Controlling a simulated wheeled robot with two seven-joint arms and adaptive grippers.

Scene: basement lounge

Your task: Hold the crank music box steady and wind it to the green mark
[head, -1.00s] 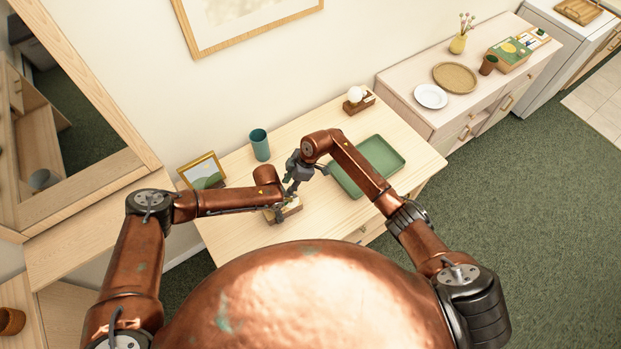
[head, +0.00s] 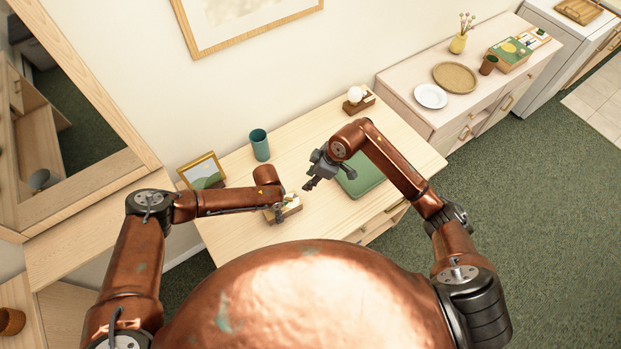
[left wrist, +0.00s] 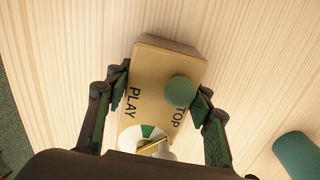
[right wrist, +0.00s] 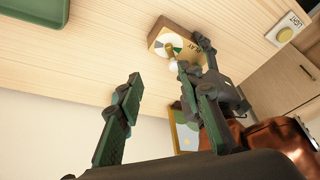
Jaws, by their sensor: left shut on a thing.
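The music box (head: 292,208) is a small wooden block on the light wood table. A brass crank with a white knob (right wrist: 173,66) sits over the dial, which also shows in the right wrist view (right wrist: 163,42). My left gripper (left wrist: 165,80) is shut on the box, a finger on each side. My right gripper (head: 309,185) is open and empty, apart from the crank.
A green tray (head: 362,184) lies right of my right gripper, partly hidden by my arm. A teal cup (head: 260,145), a framed picture (head: 203,172) and a wooden block with a white ball (head: 357,98) stand towards the back. The table between them is clear.

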